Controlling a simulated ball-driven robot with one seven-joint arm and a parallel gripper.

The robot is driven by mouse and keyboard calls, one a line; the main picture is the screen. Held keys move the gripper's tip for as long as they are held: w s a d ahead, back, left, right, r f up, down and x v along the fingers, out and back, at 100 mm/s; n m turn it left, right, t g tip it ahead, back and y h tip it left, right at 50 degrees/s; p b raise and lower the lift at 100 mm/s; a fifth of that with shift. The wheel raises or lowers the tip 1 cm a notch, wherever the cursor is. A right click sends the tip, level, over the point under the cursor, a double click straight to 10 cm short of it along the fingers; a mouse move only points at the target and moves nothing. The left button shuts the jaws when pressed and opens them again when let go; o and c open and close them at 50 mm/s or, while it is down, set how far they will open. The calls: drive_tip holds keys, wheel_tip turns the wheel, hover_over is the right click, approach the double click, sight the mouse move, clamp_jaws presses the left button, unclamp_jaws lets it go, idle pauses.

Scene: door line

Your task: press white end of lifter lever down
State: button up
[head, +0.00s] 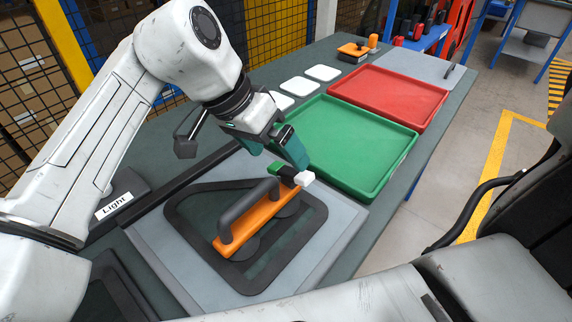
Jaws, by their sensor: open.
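The lifter (258,216) has an orange body and a dark grey arched handle. It lies on a glass pane with a dark frame (190,238). Its lever is at the upper right end of the body, with a white end (304,178) pointing right. My gripper (287,164) is open, with teal fingers pointing down just above and behind the lever. The fingertips look very close to the white end; I cannot tell whether they touch it. The gap between the fingers is partly hidden.
A green tray (398,172) stands right of the lifter, with a red tray (438,100) beyond it. White square pads (300,86) lie behind the green tray. An orange and black tool (353,50) stands at the back. A box labelled "Light" (122,196) is at left.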

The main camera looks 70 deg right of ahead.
sight(290, 170)
drive_tip(key=shift+x, duration=2.6)
drive_tip(key=shift+c, duration=0.4)
